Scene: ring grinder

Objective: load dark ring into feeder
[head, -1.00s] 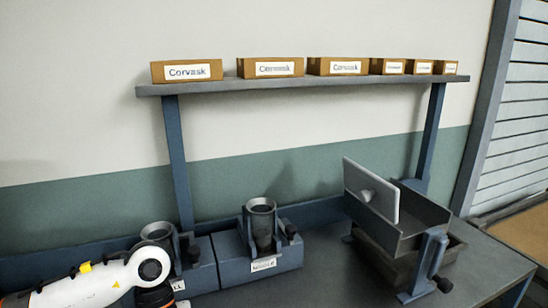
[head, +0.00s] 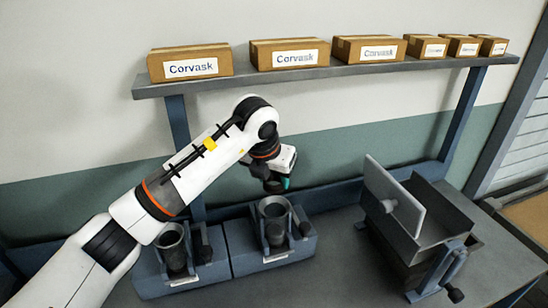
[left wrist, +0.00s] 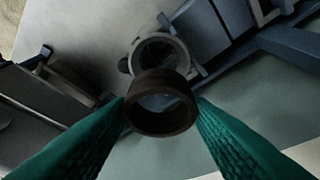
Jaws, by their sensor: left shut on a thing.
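A dark brown ring (left wrist: 162,120) is held between the teal fingers of my left gripper (left wrist: 160,102) in the left wrist view. In the head view my left gripper (head: 278,184) is above and slightly behind the right-hand feeder's grey cup (head: 272,210), apart from it. The ring cannot be made out there. In the left wrist view a round open cup (left wrist: 160,48) lies below the ring, partly covered by it. A second blue feeder block with a cup (head: 173,248) stands to the left. My right gripper is not in view.
A grey tilted bin with an upright plate (head: 392,198) stands right of the feeders. A shelf (head: 330,70) with several labelled Corvask boxes (head: 190,62) runs above and behind my arm. Bare bench (head: 330,270) lies between feeders and bin.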

